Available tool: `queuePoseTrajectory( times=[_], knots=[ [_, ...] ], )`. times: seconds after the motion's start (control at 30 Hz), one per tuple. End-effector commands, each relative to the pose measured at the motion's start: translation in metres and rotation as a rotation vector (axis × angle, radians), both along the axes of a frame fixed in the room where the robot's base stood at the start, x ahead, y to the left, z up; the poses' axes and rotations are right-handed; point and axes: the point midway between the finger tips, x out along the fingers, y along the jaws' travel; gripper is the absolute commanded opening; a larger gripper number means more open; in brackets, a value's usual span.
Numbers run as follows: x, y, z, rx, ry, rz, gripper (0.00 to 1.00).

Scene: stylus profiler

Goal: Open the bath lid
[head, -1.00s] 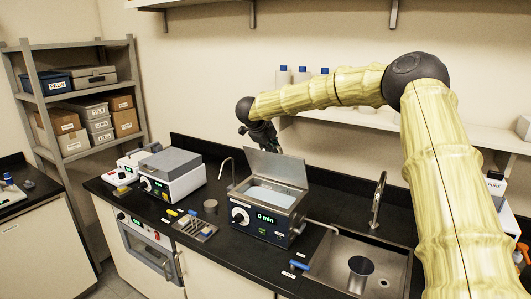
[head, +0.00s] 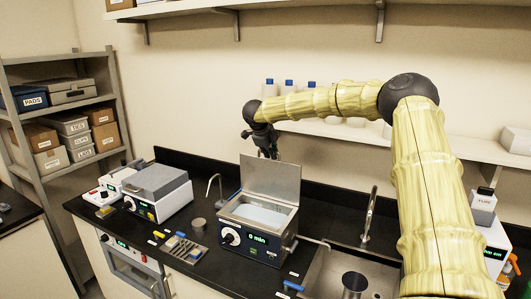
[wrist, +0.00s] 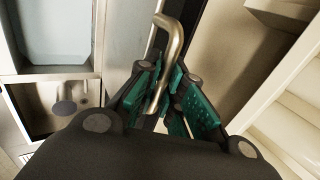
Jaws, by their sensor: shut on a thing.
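The bath (head: 252,245) is a dark blue box with a "0 min" display and a knob, standing on the black counter. Its metal lid (head: 270,182) stands raised, close to upright, at the back edge, so the pale liquid inside (head: 257,215) shows. The liquid also shows at the upper left in the wrist view (wrist: 55,35). My gripper (head: 270,150) is behind the lid's top edge, partly hidden by it. In the wrist view my gripper (wrist: 165,90) has its green pads closed around the bent metal handle (wrist: 172,50) of the lid.
A sink (head: 335,275) with a tall faucet (head: 370,215) lies to the right of the bath. A grey-topped instrument (head: 158,190) and a small tool tray (head: 184,248) are to the left. A wall shelf with blue-capped bottles (head: 289,86) runs behind my arm.

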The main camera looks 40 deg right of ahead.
Motion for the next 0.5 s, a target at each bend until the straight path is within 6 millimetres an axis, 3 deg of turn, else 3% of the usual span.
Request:
queuePoseTrajectory(
  times=[0.3,0.33,0.43,0.5],
  knots=[
    [0.0001,-0.0008,0.0007,0.000,-0.001,0.003,0.00],
    [0.0001,-0.0008,0.0007,0.000,0.000,0.002,0.13],
    [0.0000,-0.0008,0.0006,0.000,0.000,0.002,0.31],
    [-0.0001,-0.0007,0.0002,0.000,0.000,0.001,0.32]
  ],
)
